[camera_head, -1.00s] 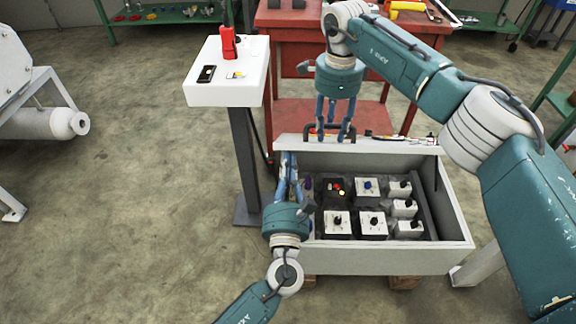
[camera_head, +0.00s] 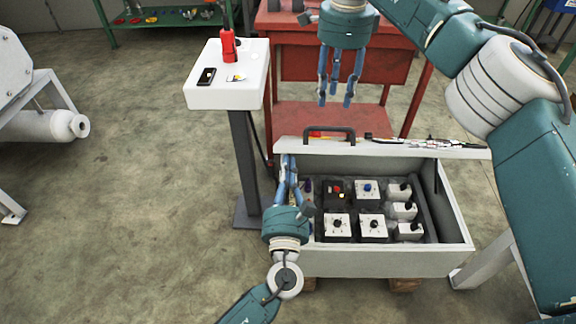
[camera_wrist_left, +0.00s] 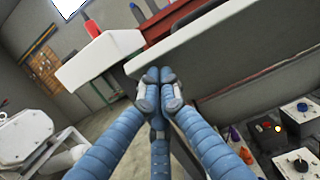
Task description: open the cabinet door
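The cabinet is a pale grey box (camera_head: 390,262) lying with its opening upward. Its door (camera_head: 390,148) stands raised along the far edge, with a black bar handle (camera_head: 330,131) on it. My left gripper (camera_head: 287,158) is at the door's left end, fingers pointing away from me. In the left wrist view its fingertips (camera_wrist_left: 158,88) are together, close in front of the door's grey panel (camera_wrist_left: 225,45); I cannot tell whether they touch it. My right gripper (camera_head: 340,98) hangs above and beyond the handle, fingers apart and empty.
Several switch boxes (camera_head: 370,226) sit inside the cabinet. A white pedestal (camera_head: 225,95) with a red device (camera_head: 229,45) stands at the left, near my left gripper. A red workbench (camera_head: 345,115) is behind the door.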

